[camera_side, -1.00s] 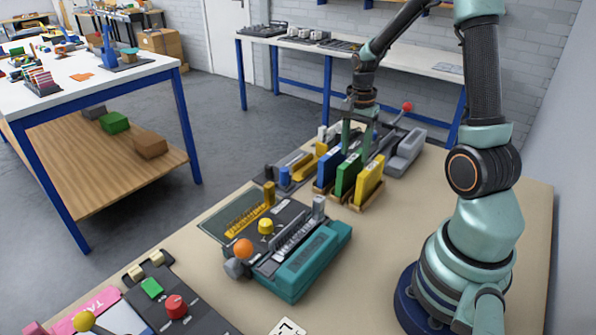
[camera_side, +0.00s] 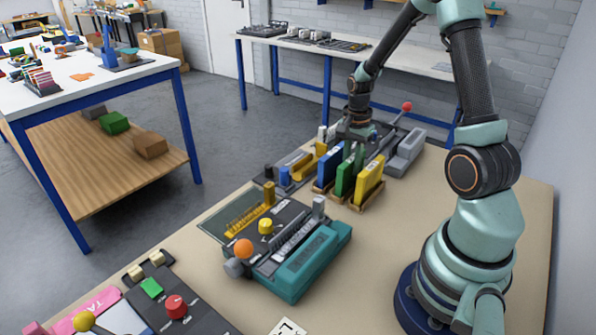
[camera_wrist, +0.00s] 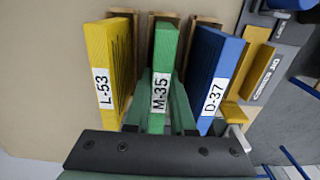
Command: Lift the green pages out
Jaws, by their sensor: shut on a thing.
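The green pages (camera_side: 345,176), marked M-35, stand upright in a slot of a wooden rack (camera_side: 356,204), between the blue pages (camera_side: 328,167) and the yellow pages (camera_side: 368,183). In the wrist view the green pages (camera_wrist: 164,55) are in the middle, the yellow pages (camera_wrist: 108,60), marked L-53, on the left and the blue pages (camera_wrist: 215,75), marked D-37, on the right. My gripper (camera_wrist: 159,105) is shut on the green pages, with a finger on each side. Its fingers are partly hidden in the side view.
A teal binding machine (camera_side: 300,265) stands in front of the rack. A grey device with a red-knobbed lever (camera_side: 406,107) is behind it. The bench top (camera_side: 395,225) to the right of the rack is clear.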

